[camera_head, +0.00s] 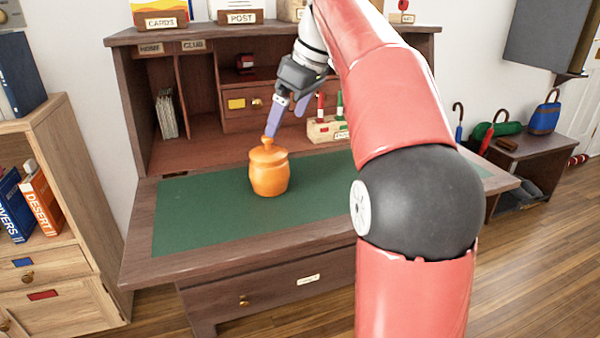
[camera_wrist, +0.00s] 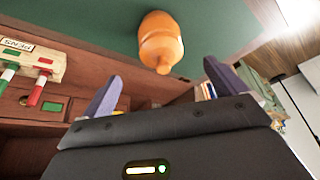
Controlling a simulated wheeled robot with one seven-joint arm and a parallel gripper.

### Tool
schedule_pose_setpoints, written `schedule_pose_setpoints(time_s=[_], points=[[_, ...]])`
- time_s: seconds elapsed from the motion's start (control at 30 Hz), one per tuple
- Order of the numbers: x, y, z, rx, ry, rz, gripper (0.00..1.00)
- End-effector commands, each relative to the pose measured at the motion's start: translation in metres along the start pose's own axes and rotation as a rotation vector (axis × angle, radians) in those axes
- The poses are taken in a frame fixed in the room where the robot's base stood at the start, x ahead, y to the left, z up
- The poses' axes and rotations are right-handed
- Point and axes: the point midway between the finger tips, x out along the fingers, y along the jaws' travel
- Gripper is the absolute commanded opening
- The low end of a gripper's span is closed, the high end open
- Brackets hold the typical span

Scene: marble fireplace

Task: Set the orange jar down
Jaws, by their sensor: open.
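The orange jar (camera_head: 269,171), with a knobbed lid, stands upright on the green mat (camera_head: 200,208) of the desk's writing surface. My gripper (camera_head: 286,118) is open above and slightly right of the jar, its purple fingers pointing down towards the lid. In the head view one fingertip appears close to the lid knob; I cannot tell whether they touch. In the wrist view the jar (camera_wrist: 160,43) shows beyond the two spread fingers (camera_wrist: 160,78), with nothing between them.
A wooden pen holder (camera_head: 328,129) with red and green pens stands to the right of my gripper. The desk's shelves and drawers (camera_head: 243,101) rise behind. The mat left of the jar is clear. A bookcase (camera_head: 62,165) stands at the left and a bench (camera_head: 530,155) at the right.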

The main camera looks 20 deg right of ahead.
Motion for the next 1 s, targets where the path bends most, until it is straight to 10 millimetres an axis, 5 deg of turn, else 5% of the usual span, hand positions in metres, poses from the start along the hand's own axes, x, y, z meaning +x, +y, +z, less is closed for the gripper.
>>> schedule_pose_setpoints(time_s=[0.13,0.27,0.47,0.7,0.83,1.0], points=[[0.0,-0.012,0.004,0.037,-0.004,0.016,0.97],[0.006,-0.045,0.023,0.148,-0.013,0.065,0.97],[0.036,-0.113,0.083,0.383,-0.006,0.18,0.97],[0.095,-0.18,0.173,0.602,0.048,0.292,0.97],[0.122,-0.201,0.207,0.67,0.078,0.322,0.97],[0.138,-0.21,0.225,0.707,0.096,0.337,0.97]])
